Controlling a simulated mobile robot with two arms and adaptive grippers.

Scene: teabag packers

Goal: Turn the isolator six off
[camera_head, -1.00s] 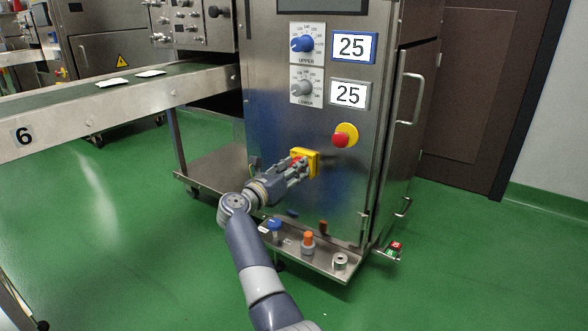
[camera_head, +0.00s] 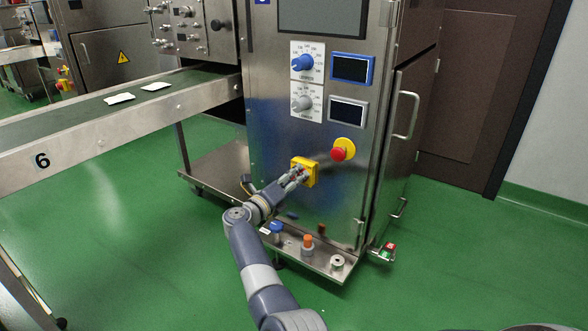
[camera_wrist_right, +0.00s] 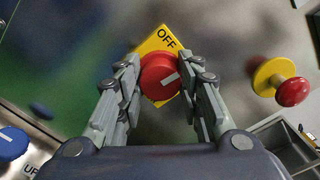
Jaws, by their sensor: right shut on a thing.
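The isolator is a yellow plate (camera_head: 312,165) with a red rotary knob on the front of the steel cabinet of the line marked 6 (camera_head: 42,160). In the right wrist view, the red knob (camera_wrist_right: 158,88) shows a short white mark slanting up to the right, and the yellow plate (camera_wrist_right: 150,42) reads OFF. My right gripper (camera_head: 299,174) is at the plate. In the wrist view, its fingers (camera_wrist_right: 160,70) are closed on both sides of the red knob. My left gripper is not in view.
A red emergency button (camera_head: 338,154) on a yellow base is right of the isolator. Two displays (camera_head: 351,68) above are dark, beside a blue dial (camera_head: 303,63) and a grey dial (camera_head: 302,103). A low steel shelf (camera_head: 322,262) with small items juts out below.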

